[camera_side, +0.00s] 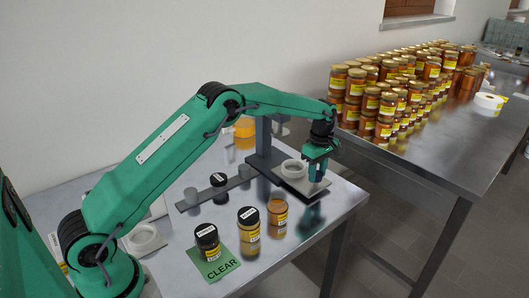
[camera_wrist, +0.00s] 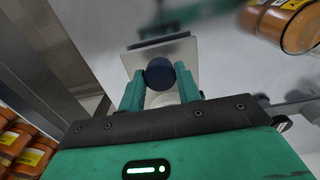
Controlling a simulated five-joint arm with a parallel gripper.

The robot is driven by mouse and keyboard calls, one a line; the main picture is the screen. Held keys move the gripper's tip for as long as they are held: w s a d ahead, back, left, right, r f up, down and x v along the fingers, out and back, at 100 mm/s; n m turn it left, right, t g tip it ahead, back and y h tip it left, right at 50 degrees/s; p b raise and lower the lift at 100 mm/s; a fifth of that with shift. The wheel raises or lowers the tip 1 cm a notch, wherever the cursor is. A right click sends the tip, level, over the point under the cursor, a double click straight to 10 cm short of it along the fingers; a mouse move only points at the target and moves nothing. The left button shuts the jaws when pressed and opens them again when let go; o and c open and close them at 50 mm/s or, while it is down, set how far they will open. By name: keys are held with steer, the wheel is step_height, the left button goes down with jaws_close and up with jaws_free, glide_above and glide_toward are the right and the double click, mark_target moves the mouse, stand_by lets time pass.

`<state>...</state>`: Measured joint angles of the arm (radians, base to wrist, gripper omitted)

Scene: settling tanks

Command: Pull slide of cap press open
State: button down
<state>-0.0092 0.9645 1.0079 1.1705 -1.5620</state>
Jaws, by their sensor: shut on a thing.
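The cap press (camera_side: 263,140) stands at the back right of the near table, with a dark upright column and base. Its slide (camera_side: 312,188) is a pale plate toward the table's right edge, with a white ring (camera_side: 291,168) on it. My gripper (camera_side: 317,174) is over the slide's right end, pointing down. In the wrist view, my gripper (camera_wrist: 160,82) is shut on a dark blue round knob (camera_wrist: 160,72) that stands on the pale slide plate (camera_wrist: 187,52).
An open amber jar (camera_side: 278,215), a black-capped jar (camera_side: 248,225) and a jar (camera_side: 207,243) on a green CLEAR mat (camera_side: 218,269) stand in front of the press. A dark bar (camera_side: 205,195) holds caps.

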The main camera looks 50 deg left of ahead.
steer(key=d, duration=0.5)
steer(key=shift+d, duration=0.15)
steer(key=c, duration=1)
jaws_free()
steer(key=shift+r, duration=0.15)
step_height(320, 180, up, 8)
steer(key=shift+f, duration=0.2)
